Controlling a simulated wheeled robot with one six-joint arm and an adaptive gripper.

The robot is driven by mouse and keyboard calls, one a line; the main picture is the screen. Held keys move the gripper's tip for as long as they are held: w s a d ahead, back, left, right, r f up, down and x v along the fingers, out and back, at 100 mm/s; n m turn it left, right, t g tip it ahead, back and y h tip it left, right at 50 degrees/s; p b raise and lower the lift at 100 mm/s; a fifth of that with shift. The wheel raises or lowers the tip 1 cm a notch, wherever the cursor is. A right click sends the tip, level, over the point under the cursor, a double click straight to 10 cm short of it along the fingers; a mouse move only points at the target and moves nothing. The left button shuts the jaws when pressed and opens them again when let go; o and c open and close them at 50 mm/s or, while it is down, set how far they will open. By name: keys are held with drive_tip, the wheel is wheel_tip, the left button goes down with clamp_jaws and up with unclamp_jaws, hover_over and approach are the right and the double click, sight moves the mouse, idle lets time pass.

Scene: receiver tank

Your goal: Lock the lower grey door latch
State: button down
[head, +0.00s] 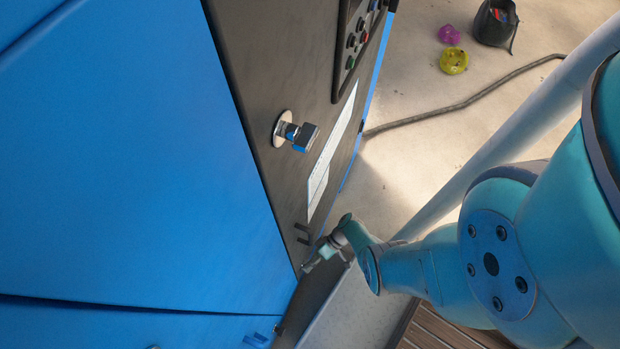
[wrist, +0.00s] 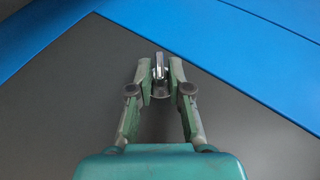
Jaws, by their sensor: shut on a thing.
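The lower grey door latch (wrist: 159,70) shows in the wrist view as a small metal handle on a round base, standing out from the dark grey door panel (wrist: 60,110). My gripper (wrist: 159,82) has one finger on each side of the latch and is shut on it. In the head view my gripper (head: 318,258) is at the lower end of the dark door panel (head: 285,180). The latch is not clearly visible there, as the fingers cover that spot.
A square-headed metal knob (head: 298,136) sticks out higher on the panel, with a dark hook (head: 303,234) below it. A control panel with buttons (head: 356,42) is at the top. A hose (head: 455,106), a black bag (head: 495,25) and small coloured objects lie on the floor.

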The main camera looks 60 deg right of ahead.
idle(0.4)
drive_tip(key=c, duration=1.3)
unclamp_jaws()
drive_tip(key=shift+o, duration=0.2)
drive_tip(key=v, duration=1.2)
drive_tip(key=shift+s, duration=0.1)
